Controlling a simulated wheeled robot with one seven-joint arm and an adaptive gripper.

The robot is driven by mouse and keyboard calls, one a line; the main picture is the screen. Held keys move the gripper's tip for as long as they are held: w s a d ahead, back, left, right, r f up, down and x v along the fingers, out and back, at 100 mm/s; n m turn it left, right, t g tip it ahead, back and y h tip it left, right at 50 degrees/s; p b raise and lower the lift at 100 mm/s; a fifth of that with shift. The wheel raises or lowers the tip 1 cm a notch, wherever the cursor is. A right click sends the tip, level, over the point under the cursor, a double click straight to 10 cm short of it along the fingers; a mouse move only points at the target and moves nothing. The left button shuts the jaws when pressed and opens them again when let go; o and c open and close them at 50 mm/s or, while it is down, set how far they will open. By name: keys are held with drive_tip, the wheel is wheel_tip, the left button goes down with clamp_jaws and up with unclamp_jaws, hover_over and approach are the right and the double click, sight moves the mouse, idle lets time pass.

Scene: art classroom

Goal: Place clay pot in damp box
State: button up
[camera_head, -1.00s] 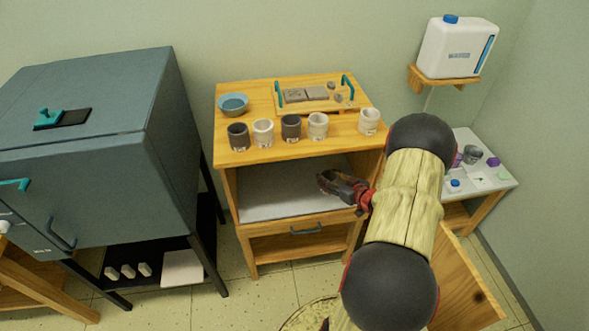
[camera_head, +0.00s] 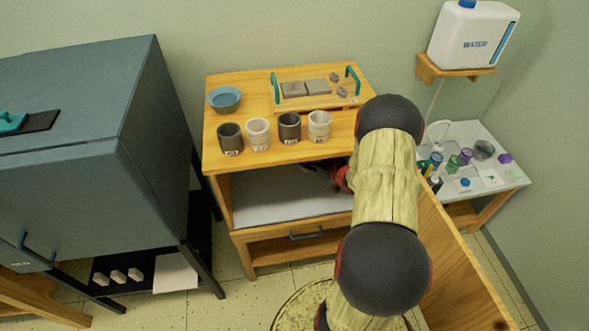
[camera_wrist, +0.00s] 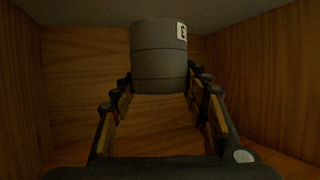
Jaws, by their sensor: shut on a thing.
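The open compartment of the wooden cabinet (camera_head: 265,199), with a pale grey floor, appears to be the damp box. My gripper (camera_head: 322,170) is inside it, mostly hidden by the cabinet top and my arm in the head view. In the wrist view my gripper (camera_wrist: 160,82) is shut on a grey clay pot (camera_wrist: 160,58) with a small white label. Wooden walls (camera_wrist: 80,75) surround the pot, and a grey surface (camera_wrist: 110,10) lies along the picture's top. I cannot tell if the pot touches it. The held pot is not visible in the head view.
Several dark and pale pots (camera_head: 258,133), a blue bowl (camera_head: 224,99) and a handled board (camera_head: 312,92) sit on the cabinet top. An open wooden door (camera_head: 455,250) stands right of my arm. A blue-grey kiln-like cabinet (camera_head: 90,150) stands left.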

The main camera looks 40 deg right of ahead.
drive_tip(key=w+f+b, duration=0.1)
drive_tip(key=w+f, duration=0.1)
drive_tip(key=f, duration=0.1)
drive_tip(key=w+a+f+b, duration=0.1)
drive_tip(key=f+b, duration=0.1)
drive_tip(key=f, duration=0.1)
drive_tip(key=w+a+f+b, duration=0.1)
drive_tip(key=w+f+b, duration=0.1)
drive_tip(key=f, duration=0.1)
drive_tip(key=shift+w+f, duration=0.25)
drive_tip(key=shift+w, duration=0.1)
drive_tip(key=shift+r, duration=0.1)
drive_tip(key=o, duration=0.8)
drive_tip(key=shift+f, duration=0.25)
drive_tip(key=o, duration=0.5)
drive_tip(key=shift+c, duration=0.2)
